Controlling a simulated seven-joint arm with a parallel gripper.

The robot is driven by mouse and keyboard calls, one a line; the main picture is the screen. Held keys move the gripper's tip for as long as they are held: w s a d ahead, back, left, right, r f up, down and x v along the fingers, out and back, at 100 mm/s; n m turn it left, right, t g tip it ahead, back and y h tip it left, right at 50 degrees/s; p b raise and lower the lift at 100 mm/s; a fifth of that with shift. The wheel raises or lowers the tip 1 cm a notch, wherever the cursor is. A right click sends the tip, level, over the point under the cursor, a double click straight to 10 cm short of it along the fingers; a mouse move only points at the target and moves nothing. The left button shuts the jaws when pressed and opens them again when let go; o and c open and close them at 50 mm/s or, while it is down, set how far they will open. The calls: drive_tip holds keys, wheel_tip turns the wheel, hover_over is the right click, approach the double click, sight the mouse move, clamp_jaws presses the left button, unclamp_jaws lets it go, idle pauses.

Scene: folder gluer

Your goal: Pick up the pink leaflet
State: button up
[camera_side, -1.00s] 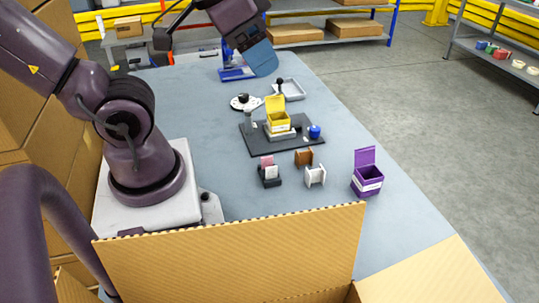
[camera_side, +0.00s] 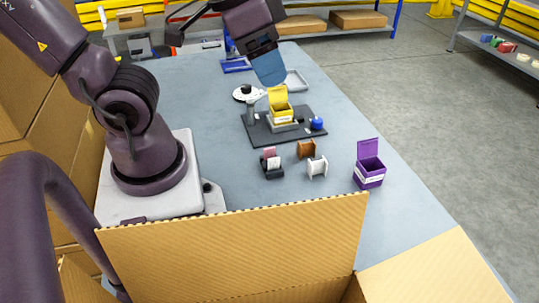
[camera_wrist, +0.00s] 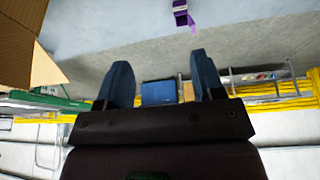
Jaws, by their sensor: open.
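The pink leaflet (camera_side: 269,153) stands upright in a small black holder (camera_side: 265,172) on the table in the side view, with a white leaflet (camera_side: 274,163) in front of it. The pink one shows only as a small patch. My gripper (camera_side: 271,76) is high above the far part of the table, up and behind the holder. Its blue fingers overlap each other in the side view. In the wrist view my gripper (camera_wrist: 160,62) has its two fingers spread, with nothing held between them. The leaflet is not in the wrist view.
A yellow box (camera_side: 281,114) stands on a dark base plate (camera_side: 258,133) beyond the holder. Brown (camera_side: 307,149) and white (camera_side: 317,167) spool-like pieces stand just right of it. A purple open box (camera_side: 368,171) is farther right. A large carton (camera_side: 235,245) fills the foreground.

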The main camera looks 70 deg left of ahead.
wheel_tip(320, 180, down, 9)
drive_tip(key=d+n+g+h, duration=0.1)
drive_tip(key=d+g, duration=0.2)
drive_tip(key=g, duration=0.2)
drive_tip(key=n+y, duration=0.6)
drive_tip(key=n, duration=1.2)
approach(270, 149)
drive_tip(key=shift+t, duration=0.3)
drive_tip(key=x, duration=0.3)
drive_tip(key=s+x, duration=0.1)
drive_tip(key=x, duration=0.1)
drive_tip(key=shift+d, duration=0.1)
drive_tip(key=shift+x, duration=1.5)
drive_tip(key=shift+w+a+f, duration=0.1)
drive_tip(key=shift+a+f, duration=0.3)
drive_tip(key=shift+w+a+f, duration=0.1)
drive_tip(key=shift+a+f, duration=0.05)
drive_tip(key=shift+f, duration=0.4)
